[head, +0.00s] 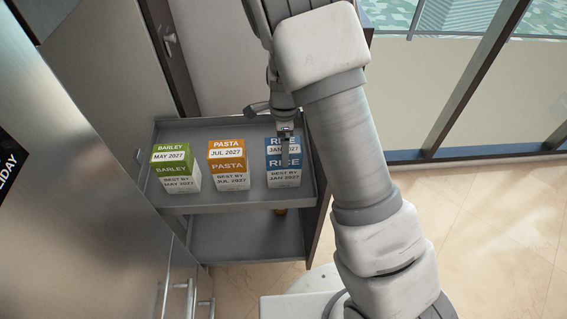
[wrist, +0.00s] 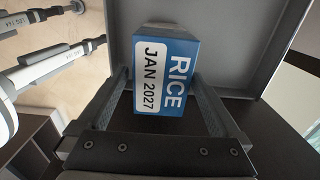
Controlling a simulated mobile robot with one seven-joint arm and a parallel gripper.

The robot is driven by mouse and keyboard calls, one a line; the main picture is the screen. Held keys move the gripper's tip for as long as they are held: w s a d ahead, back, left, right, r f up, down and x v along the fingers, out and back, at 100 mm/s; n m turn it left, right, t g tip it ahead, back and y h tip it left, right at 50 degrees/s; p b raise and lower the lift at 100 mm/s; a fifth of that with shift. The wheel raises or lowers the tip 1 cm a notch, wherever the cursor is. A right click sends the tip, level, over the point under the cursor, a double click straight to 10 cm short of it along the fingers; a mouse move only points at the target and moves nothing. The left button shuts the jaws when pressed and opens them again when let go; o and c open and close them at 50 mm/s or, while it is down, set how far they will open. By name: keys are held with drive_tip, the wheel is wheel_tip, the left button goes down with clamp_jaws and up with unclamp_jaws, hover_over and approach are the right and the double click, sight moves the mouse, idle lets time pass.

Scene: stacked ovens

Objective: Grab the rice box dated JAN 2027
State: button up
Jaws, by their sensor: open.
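The rice box (head: 284,176) is blue and white and reads RICE, JAN 2027. It stands upright at the right end of a grey pull-out tray (head: 235,202). My gripper (head: 285,150) is over this box in the head view and covers part of its top label. In the wrist view the rice box (wrist: 163,75) lies ahead between the two open fingers of my gripper (wrist: 165,100), with a finger on each side. I cannot tell whether either finger touches it.
An orange pasta box (head: 228,165), JUL 2027, stands left of the rice box with a gap between. A green barley box (head: 174,168), MAY 2027, stands further left. The tray has raised walls, and a lower shelf (head: 245,238) lies beneath. A steel appliance (head: 75,180) is at left.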

sight(279, 177)
wheel_tip(279, 177, down, 4)
drive_tip(key=shift+w+f, duration=0.1)
drive_tip(key=shift+f, duration=0.05)
clamp_jaws()
idle(0.5)
